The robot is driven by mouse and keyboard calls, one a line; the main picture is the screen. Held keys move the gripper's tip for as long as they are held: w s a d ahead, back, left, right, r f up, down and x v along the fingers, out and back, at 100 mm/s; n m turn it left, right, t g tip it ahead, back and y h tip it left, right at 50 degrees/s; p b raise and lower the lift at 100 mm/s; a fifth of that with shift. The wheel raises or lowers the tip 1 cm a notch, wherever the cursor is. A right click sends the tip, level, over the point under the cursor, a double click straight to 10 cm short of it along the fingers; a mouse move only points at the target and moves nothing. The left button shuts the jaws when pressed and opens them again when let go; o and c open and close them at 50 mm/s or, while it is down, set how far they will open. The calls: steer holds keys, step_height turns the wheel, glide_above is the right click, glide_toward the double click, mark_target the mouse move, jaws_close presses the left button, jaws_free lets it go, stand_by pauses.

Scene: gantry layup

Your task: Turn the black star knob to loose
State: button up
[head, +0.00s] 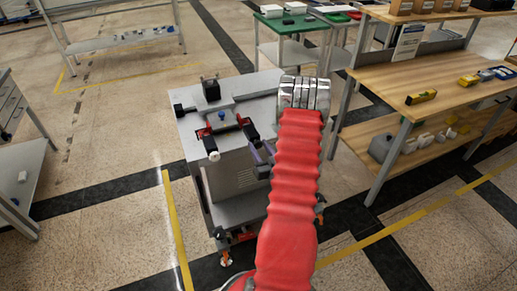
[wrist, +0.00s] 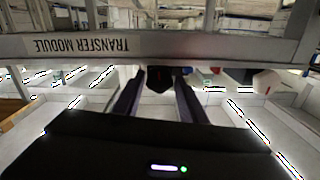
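In the wrist view, a black knob (wrist: 159,79) shows at the far end of my gripper (wrist: 160,84), between the tips of its two dark fingers. The fingers stand apart. The knob fills most of the gap, and whether they touch it I cannot tell. A grey rail above it carries an upside-down "TRANSFER MODULE" label (wrist: 76,45). In the head view, my gripper (head: 262,156) is at the front right of the grey machine cart (head: 240,178), partly hidden by my red arm sleeve. The knob is not clear there.
The cart top carries a black block (head: 211,90), a blue knob (head: 221,115) and a white-ended handle (head: 212,156). A wooden workbench (head: 440,75) stands right, a green-topped table (head: 290,22) behind. The floor to the left is clear up to a grey bench (head: 25,165).

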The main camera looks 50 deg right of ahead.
steer(key=c, duration=0.6)
steer(key=shift+a, duration=0.3)
steer(key=shift+c, duration=0.2)
steer(key=shift+d, duration=0.15)
